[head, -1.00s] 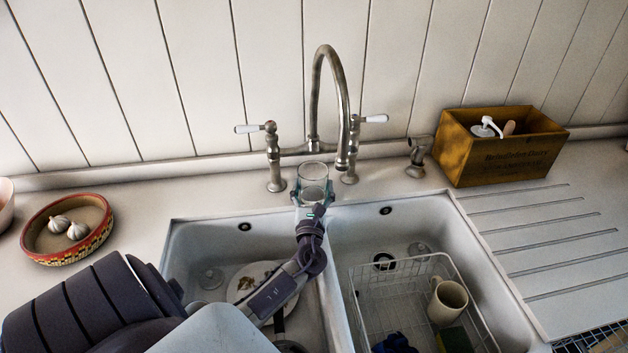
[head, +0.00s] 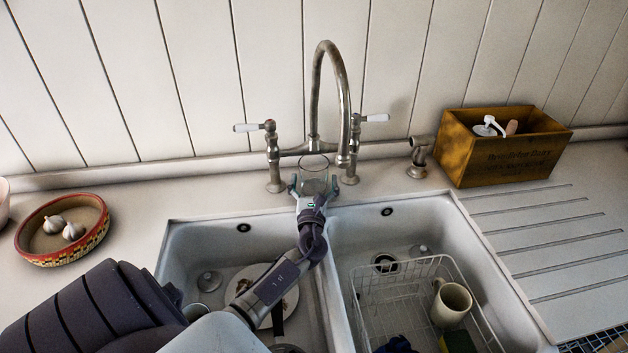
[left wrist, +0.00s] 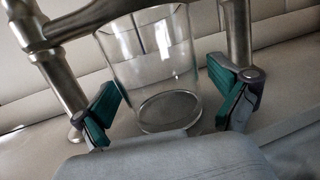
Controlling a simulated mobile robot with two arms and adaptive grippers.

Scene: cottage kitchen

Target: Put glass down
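A clear, empty glass (head: 314,170) stands upright on the counter strip behind the sink, in front of the tap (head: 322,95). The left wrist view shows the same glass (left wrist: 155,65) close up, with its round base on the counter. My left gripper (head: 314,187) is open, with its teal fingers spread on either side of the glass. In the left wrist view, my left gripper (left wrist: 166,97) shows a gap between the glass and the right finger; contact at the left finger is hard to tell. My right gripper is out of view.
A double sink (head: 176,240) lies below my arm, with a plate (head: 246,282) in the left basin and a wire rack (head: 362,296) holding a mug (head: 452,302) in the right. A garlic bowl (head: 40,249) is left; a wooden box (head: 462,165) is right.

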